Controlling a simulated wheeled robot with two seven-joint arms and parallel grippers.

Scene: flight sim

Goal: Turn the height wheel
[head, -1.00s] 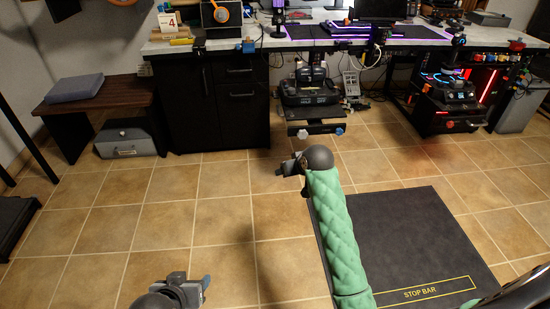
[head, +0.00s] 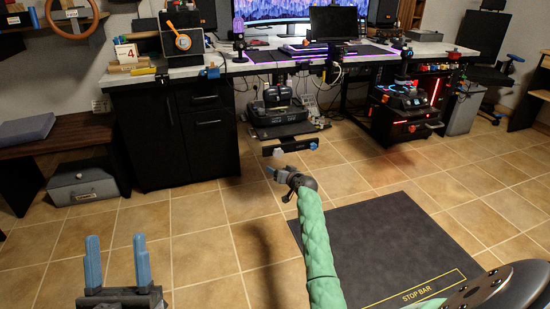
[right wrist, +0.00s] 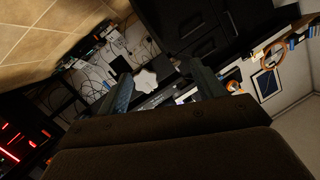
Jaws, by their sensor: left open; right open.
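A dark bar (head: 290,146) hangs under the desk, with a whitish scalloped wheel (head: 277,152) at its left and a blue wheel (head: 313,145) at its right. Neither is labelled as the height wheel. My right gripper (head: 275,169), on the green-sleeved arm, is open just below and short of the whitish wheel. In the right wrist view a whitish wheel (right wrist: 146,80) shows beyond and between the spread fingers; I cannot tell whether they touch it. My left gripper (head: 118,237) is open and empty at the lower left, its blue fingers pointing up, far from the bar.
The desk (head: 245,64) spans the back, with a black cabinet (head: 180,130) left of the bar and a red-lit computer tower (head: 405,108) to the right. Cables hang below the desktop. A dark mat (head: 385,235) lies on the tiled floor. The floor before the bar is clear.

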